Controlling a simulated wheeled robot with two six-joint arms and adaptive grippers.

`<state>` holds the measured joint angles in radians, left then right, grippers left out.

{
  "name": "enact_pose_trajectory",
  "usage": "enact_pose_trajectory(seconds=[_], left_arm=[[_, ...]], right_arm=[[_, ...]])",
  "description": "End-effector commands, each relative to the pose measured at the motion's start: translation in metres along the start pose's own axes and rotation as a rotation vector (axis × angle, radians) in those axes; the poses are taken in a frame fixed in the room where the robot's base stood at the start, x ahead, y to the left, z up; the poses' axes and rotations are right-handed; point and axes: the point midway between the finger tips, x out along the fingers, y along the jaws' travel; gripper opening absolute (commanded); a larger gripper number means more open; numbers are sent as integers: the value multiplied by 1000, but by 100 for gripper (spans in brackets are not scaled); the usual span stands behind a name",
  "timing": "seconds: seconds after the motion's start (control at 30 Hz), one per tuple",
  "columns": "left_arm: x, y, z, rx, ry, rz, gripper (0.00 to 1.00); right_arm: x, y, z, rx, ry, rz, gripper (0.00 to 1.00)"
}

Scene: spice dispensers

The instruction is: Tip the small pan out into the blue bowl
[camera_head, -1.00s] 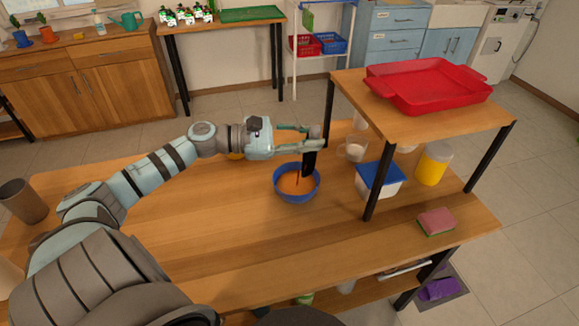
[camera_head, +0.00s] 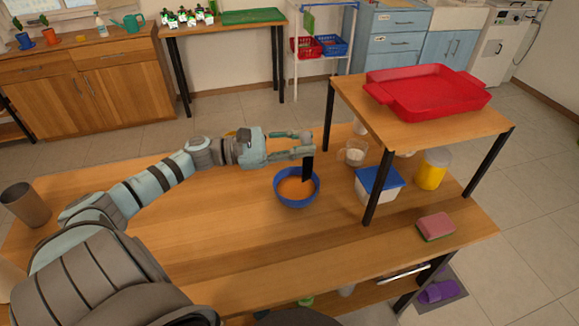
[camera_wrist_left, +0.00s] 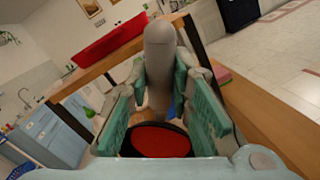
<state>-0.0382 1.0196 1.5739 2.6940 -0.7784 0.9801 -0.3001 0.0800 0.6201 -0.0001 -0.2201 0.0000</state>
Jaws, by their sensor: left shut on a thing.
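My left gripper (camera_head: 303,143) is shut on the small pan (camera_head: 307,167), a dark shape held steeply tilted above the blue bowl (camera_head: 297,201). The bowl stands upright on the table with orange contents inside. In the left wrist view, a grey handle (camera_wrist_left: 160,55) stands between the fingers. Below it is a dark-rimmed round shape with a red face (camera_wrist_left: 160,142), which looks like the pan. No falling stream is visible now. Whether anything remains in the pan is unclear. My right gripper is not in view.
Right of the bowl are a glass cup (camera_head: 353,152), a blue-lidded box (camera_head: 378,183) and a yellow container (camera_head: 432,170), near a raised shelf (camera_head: 430,118) carrying a red tray (camera_head: 428,90). A sponge (camera_head: 436,226) lies at right.

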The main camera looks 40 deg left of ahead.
Motion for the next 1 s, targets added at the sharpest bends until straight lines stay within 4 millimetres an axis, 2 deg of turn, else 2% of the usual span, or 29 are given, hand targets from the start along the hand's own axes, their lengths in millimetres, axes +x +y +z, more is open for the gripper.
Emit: enact_pose_trajectory(seconds=[0.93, 0.97, 1.0], left_arm=[[-19, 3, 0, -16, -88, 51, 0], [-18, 2, -1, -13, -85, 48, 0], [-13, -3, -4, -3, -59, 28, 0]], right_arm=[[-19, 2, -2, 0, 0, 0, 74], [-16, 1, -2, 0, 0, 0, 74], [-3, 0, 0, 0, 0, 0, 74]])
